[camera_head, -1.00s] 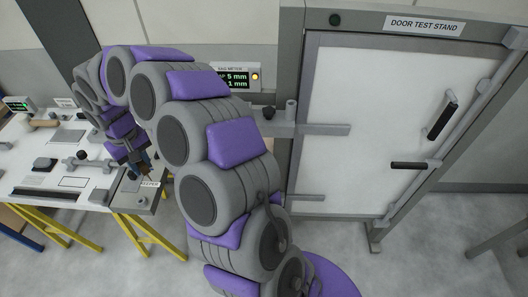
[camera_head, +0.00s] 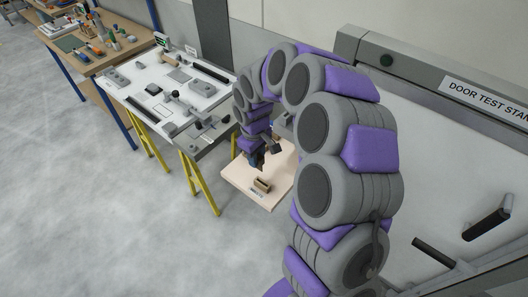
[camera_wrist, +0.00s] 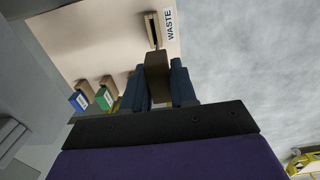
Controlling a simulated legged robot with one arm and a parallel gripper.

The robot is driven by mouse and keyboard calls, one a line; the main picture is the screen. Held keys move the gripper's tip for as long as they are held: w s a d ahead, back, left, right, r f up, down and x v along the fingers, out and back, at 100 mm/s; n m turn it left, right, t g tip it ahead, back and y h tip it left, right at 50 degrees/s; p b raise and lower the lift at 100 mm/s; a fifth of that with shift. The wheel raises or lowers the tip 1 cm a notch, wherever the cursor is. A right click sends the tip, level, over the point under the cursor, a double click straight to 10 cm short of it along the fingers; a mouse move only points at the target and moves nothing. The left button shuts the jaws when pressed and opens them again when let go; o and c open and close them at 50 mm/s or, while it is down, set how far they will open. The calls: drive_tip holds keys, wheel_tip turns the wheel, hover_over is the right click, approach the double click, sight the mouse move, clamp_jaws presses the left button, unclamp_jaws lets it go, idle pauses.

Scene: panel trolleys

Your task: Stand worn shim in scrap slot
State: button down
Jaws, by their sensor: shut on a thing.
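My gripper (camera_head: 257,162) is over a pale board in the head view. In the wrist view, my gripper (camera_wrist: 160,86) is shut on a brown piece (camera_wrist: 157,66), which looks like the worn shim. A tan slotted holder labelled WASTE (camera_wrist: 147,30) lies just beyond the piece's far end; whether they touch I cannot tell. The same small tan holder (camera_head: 262,185) shows below the gripper in the head view, where the held piece is too small to make out.
The pale board (camera_head: 240,178) also has two other holders, with a blue piece (camera_wrist: 79,100) and a green piece (camera_wrist: 104,97). A white worktable (camera_head: 135,92) with tools stands to the left. The door test stand (camera_head: 440,150) is at right. Open floor lies at front left.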

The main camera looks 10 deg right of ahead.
drive_tip(key=shift+a, duration=0.65)
drive_tip(key=shift+d, duration=0.4)
drive_tip(key=d, duration=0.4)
drive_tip(key=a+f+b, duration=0.1)
drive_tip(key=a+f, duration=0.3)
drive_tip(key=f, duration=0.4)
drive_tip(key=shift+d, duration=2.75)
drive_tip(key=shift+a+r, duration=0.1)
drive_tip(key=shift+a, duration=2.3)
drive_tip(key=shift+d+f, duration=0.2)
drive_tip(key=shift+f, duration=0.4)
drive_tip(key=shift+r, duration=0.1)
